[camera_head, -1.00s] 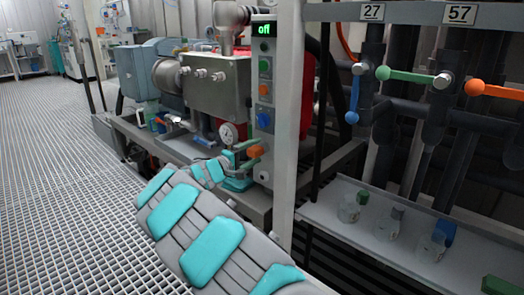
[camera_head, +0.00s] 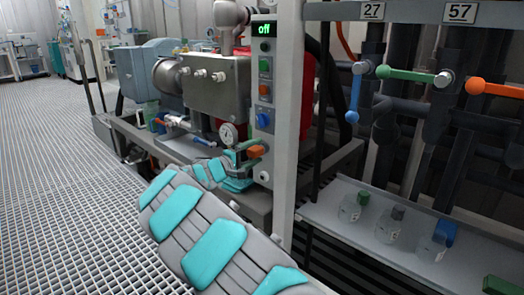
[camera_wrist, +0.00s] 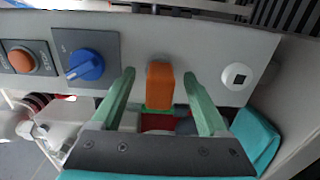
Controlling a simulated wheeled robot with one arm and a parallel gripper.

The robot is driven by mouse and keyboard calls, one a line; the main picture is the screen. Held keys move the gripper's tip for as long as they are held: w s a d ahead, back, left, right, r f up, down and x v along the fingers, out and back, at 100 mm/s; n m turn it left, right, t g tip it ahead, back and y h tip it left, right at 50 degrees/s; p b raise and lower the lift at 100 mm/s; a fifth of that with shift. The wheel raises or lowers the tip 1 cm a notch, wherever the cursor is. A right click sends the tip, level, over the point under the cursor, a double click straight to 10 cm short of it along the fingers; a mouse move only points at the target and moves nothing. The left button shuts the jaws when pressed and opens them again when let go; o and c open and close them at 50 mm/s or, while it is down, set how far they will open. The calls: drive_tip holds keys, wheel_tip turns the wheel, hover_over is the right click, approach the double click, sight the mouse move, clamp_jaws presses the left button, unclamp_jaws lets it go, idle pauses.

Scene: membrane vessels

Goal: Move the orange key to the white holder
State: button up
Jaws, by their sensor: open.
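The orange key (camera_wrist: 159,85) sticks out of the grey control panel (camera_head: 260,100), between the blue knob and a white round fitting. My gripper (camera_wrist: 159,77) is open, with one green finger on each side of the key and a gap on both sides in the wrist view. In the head view my gripper (camera_head: 248,156) is at the panel's lower part, by the orange key (camera_head: 256,152). The white holder (camera_wrist: 237,76) appears to be the white round fitting with a dark square centre, right of the key. It also shows low on the panel in the head view (camera_head: 263,176).
The panel has a blue knob (camera_wrist: 84,65) and an orange button (camera_wrist: 20,62); its display reads "off". A grey post (camera_head: 288,120) stands right of the panel. A shelf (camera_head: 345,230) holds several small bottles.

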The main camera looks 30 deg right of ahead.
sight(250, 154)
idle(0.9)
clamp_jaws()
idle(0.5)
idle(0.6)
drive_tip(key=shift+b+v, duration=0.65)
drive_tip(key=shift+v, duration=2.35)
wheel_tip(250, 154, down, 11)
drive_tip(key=p, duration=0.2)
drive_tip(key=shift+s+a+f, duration=0.15)
drive_tip(key=shift+a+f, duration=0.1)
drive_tip(key=shift+a, duration=0.25)
